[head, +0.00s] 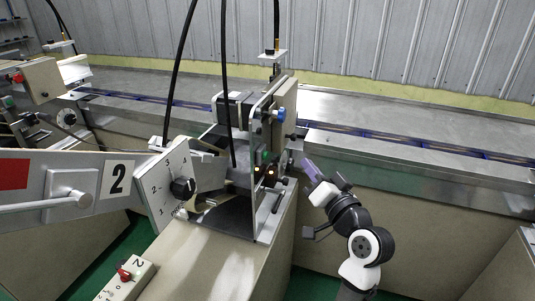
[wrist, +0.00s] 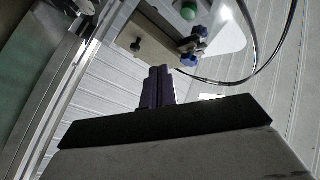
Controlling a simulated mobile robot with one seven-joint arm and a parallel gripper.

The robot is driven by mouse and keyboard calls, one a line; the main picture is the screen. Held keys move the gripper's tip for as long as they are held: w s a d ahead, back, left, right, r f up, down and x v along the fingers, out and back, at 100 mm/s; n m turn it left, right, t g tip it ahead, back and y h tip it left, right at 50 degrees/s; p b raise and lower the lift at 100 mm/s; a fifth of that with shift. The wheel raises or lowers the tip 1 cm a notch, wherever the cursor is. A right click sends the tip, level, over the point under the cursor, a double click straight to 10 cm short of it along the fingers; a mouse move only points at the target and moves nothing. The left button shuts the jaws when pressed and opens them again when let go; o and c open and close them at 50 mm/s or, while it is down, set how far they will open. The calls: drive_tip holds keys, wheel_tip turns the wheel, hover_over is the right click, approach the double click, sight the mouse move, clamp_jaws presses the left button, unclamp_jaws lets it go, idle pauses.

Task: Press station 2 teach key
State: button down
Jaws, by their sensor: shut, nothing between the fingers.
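Station 2's grey arm carries a white "2" label (head: 117,178) and a dial plate with a black knob (head: 183,188). Its upright metal plate (head: 262,205) holds a green button (head: 265,156) and small lit indicators (head: 271,172). I cannot tell which control is the teach key. My gripper (head: 309,168) is just right of this plate, its purple fingers shut and empty, pointing up and left. The wrist view shows the closed fingers (wrist: 158,84) below a beige block (wrist: 146,45) and blue knobs (wrist: 190,50). Whether they touch anything cannot be told.
A small box with a red switch and a "2" (head: 125,275) sits at the lower left. A steel conveyor table (head: 420,130) runs behind the station. Black cables hang from above. Another station (head: 40,80) stands at the far left. Floor right of my arm looks open.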

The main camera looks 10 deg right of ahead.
drive_tip(key=w+a+p, duration=0.1)
drive_tip(key=w+a, duration=0.2)
drive_tip(key=a, duration=0.2)
drive_tip(key=shift+w+a, duration=0.2)
drive_tip(key=shift+w, duration=0.1)
idle(1.9)
drive_tip(key=shift+w+a, duration=0.25)
drive_tip(key=shift+a, duration=0.05)
drive_tip(key=shift+w+a, duration=0.25)
drive_tip(key=shift+a, duration=0.2)
idle(0.6)
idle(0.4)
drive_tip(key=shift+s+d, duration=0.5)
drive_tip(key=shift+d, duration=0.25)
drive_tip(key=shift+s+d+b, duration=0.4)
drive_tip(key=shift+s+d, duration=0.3)
drive_tip(key=shift+d, duration=0.35)
drive_tip(key=shift+s+d+b, duration=0.35)
drive_tip(key=shift+s+d, duration=0.35)
drive_tip(key=shift+d, duration=0.35)
